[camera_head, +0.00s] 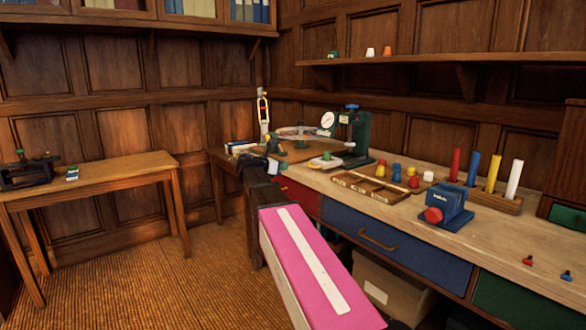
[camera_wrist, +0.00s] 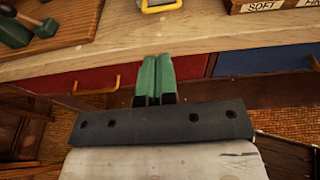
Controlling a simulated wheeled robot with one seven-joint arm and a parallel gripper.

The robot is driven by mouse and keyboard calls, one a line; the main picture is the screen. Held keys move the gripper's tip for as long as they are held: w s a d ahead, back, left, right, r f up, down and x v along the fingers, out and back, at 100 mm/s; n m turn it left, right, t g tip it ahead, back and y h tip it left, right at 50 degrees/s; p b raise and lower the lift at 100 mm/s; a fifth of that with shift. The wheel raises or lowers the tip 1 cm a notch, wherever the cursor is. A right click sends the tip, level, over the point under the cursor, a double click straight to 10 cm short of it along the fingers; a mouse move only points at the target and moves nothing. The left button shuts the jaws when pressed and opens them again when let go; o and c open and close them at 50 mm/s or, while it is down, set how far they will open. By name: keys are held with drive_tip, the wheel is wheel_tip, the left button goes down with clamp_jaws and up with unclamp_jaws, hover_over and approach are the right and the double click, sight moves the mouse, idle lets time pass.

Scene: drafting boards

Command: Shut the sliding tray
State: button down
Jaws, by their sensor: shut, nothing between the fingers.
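The workbench has a red drawer (camera_head: 302,196), a blue drawer (camera_head: 350,230) with a brass handle, and a green drawer (camera_head: 520,300). I cannot tell which one is the sliding tray; no clear gap shows above the drawer fronts. In the wrist view the red drawer (camera_wrist: 50,82) is on the left and the blue drawer (camera_wrist: 250,63) on the right. In the head view my arm hides part of the red drawer.
The benchtop (camera_head: 460,240) holds a wooden tray (camera_head: 352,181), a blue block-like device (camera_head: 446,207), a rack of coloured cylinders (camera_head: 490,198) and a dark green press (camera_head: 356,135). A cardboard box (camera_head: 388,288) sits under the bench. A side table (camera_head: 110,172) stands left, with open floor between.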

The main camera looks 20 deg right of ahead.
approach(322, 160)
wheel_tip(322, 160, down, 3)
drive_tip(key=shift+s+a+r, duration=0.1)
drive_tip(key=shift+a+r, duration=0.1)
idle(0.3)
drive_tip(key=x, duration=0.4)
drive_tip(key=r+x, duration=0.1)
drive_tip(key=x, duration=0.3)
drive_tip(key=r+x, duration=0.1)
drive_tip(key=x, duration=0.3)
drive_tip(key=shift+d+r, duration=0.2)
drive_tip(key=shift+d, duration=0.25)
